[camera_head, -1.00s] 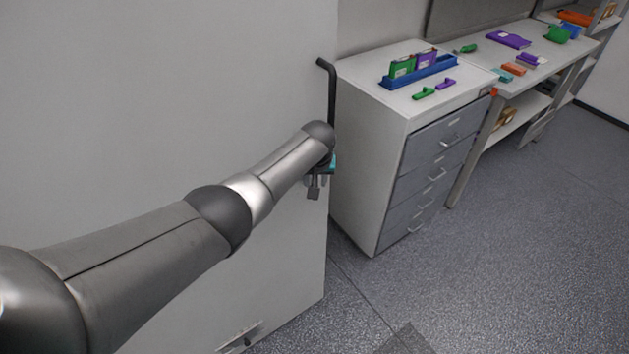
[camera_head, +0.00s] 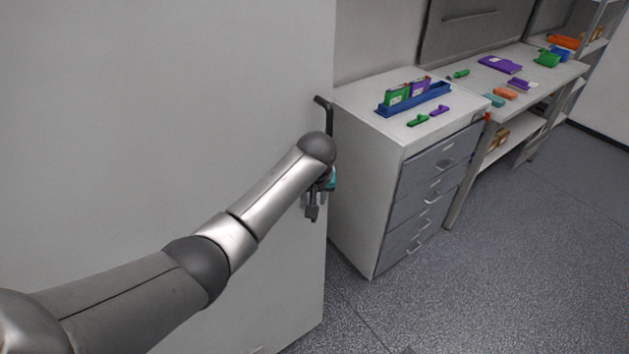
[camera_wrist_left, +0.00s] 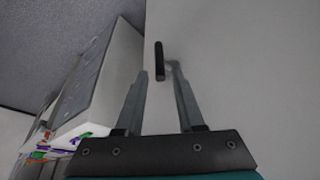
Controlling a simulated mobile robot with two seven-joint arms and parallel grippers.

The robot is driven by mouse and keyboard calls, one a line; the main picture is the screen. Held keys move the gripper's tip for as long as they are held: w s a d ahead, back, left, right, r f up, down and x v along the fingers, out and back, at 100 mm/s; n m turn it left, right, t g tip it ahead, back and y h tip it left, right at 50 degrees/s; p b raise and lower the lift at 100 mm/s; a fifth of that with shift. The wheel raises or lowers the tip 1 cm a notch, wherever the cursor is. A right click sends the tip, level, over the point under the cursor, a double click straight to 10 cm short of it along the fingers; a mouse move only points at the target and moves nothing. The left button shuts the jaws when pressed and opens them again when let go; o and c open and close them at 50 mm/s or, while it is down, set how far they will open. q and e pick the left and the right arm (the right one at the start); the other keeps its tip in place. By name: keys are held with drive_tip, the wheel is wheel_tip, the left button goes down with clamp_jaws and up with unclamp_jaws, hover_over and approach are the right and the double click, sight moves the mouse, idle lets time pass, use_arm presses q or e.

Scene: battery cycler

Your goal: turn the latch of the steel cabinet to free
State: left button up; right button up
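The steel cabinet (camera_head: 170,100) fills the left of the head view as a large plain grey face. Its latch shows in the left wrist view as a short dark bar (camera_wrist_left: 159,62) standing off the pale face near an edge. My left gripper (camera_wrist_left: 157,80) is open, its two fingers on either side of the bar's near end, with gaps showing. Whether they touch it is unclear. In the head view the left gripper (camera_head: 312,207) is partly hidden behind my arm at the cabinet's right edge. A dark bent rod (camera_head: 328,114) shows just above it. My right gripper is not in view.
A grey drawer unit (camera_head: 365,175) stands just right of the cabinet, with a blue tray (camera_head: 428,97) and small coloured pieces on top. A workbench (camera_head: 535,70) with more pieces lies behind it. The floor (camera_head: 520,260) at right is clear.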

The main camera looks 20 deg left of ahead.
use_arm(q)
drive_tip(key=a+v, duration=0.1)
drive_tip(key=v, duration=0.6)
drive_tip(key=shift+d, duration=0.45)
